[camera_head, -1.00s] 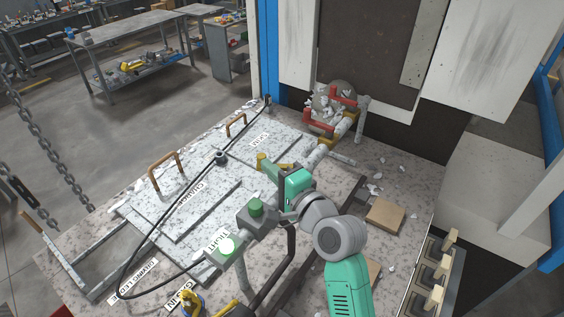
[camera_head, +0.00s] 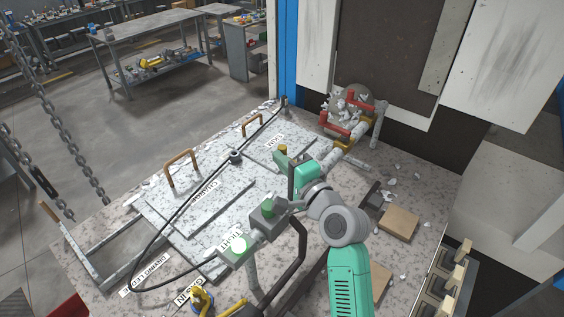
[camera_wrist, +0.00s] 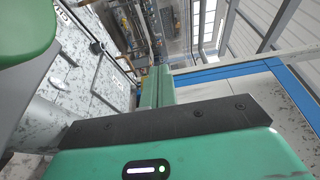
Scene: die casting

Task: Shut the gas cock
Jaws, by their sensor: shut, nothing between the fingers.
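A yellow fitting (camera_head: 200,298) stands beside a partly hidden label that seems to read GAS IN, at the bottom of the head view. A small yellow part (camera_head: 283,149) shows just behind my fingers; the rest of it is hidden. I cannot tell which of these belongs to the gas cock, nor its setting. My gripper (camera_head: 283,160) is over the bench by the grey pipe, its green fingers close to the small yellow part; contact is unclear. In the wrist view the green fingers (camera_wrist: 156,84) are together with nothing between them.
Two red handles (camera_head: 337,130) sit on the pipework at the back. Wooden blocks (camera_head: 398,222) lie right. Chains hang left.

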